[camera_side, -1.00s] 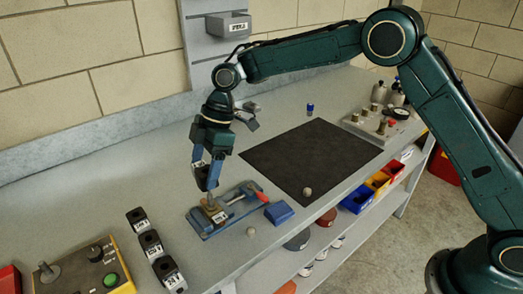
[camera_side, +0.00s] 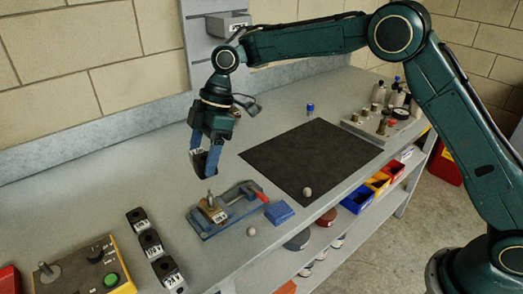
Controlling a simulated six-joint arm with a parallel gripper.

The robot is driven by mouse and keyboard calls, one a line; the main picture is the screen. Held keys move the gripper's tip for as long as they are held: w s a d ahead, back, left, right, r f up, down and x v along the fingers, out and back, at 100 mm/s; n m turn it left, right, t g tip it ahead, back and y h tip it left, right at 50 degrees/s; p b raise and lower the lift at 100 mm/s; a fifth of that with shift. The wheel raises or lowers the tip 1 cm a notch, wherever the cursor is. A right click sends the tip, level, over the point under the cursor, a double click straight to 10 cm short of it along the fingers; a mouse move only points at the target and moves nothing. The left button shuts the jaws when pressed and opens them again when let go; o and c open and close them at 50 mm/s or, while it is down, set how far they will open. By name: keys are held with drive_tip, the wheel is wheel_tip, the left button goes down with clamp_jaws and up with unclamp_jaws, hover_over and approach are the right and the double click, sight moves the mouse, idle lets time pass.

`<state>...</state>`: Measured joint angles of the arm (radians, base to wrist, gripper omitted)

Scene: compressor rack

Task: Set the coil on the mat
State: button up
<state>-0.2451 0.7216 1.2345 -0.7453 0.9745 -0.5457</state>
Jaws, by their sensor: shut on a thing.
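My gripper (camera_side: 206,152) is shut on a small black coil (camera_side: 203,166) with a pale label. It holds the coil in the air above the blue clamp fixture (camera_side: 235,208). A brass-coloured valve body with an upright stem (camera_side: 211,203) sits in the fixture, and the coil is clear above the stem. The dark mat (camera_side: 310,155) lies flat on the bench to the right of my gripper, mostly bare. A small pale round piece (camera_side: 307,191) sits near its front edge.
Three black labelled blocks (camera_side: 150,243) stand in a row at the left front, beside a yellow control box (camera_side: 85,272). A blue block (camera_side: 279,212) and another pale round piece (camera_side: 251,231) lie near the fixture. A fittings tray (camera_side: 378,128) stands beyond the mat.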

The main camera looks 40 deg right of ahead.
drive_tip(key=s+d+r, duration=0.2)
drive_tip(key=d, duration=0.8)
drive_tip(key=s+d+r, duration=0.2)
drive_tip(key=d, duration=0.9)
drive_tip(key=s+d+r+n, duration=0.1)
drive_tip(key=s+d, duration=0.2)
drive_tip(key=d, duration=0.8)
drive_tip(key=shift+r, duration=0.4)
wheel_tip(320, 180, down, 16)
drive_tip(key=shift+r, duration=0.1)
drive_tip(key=shift+f, duration=2.15)
drive_tip(key=shift+f, duration=0.1)
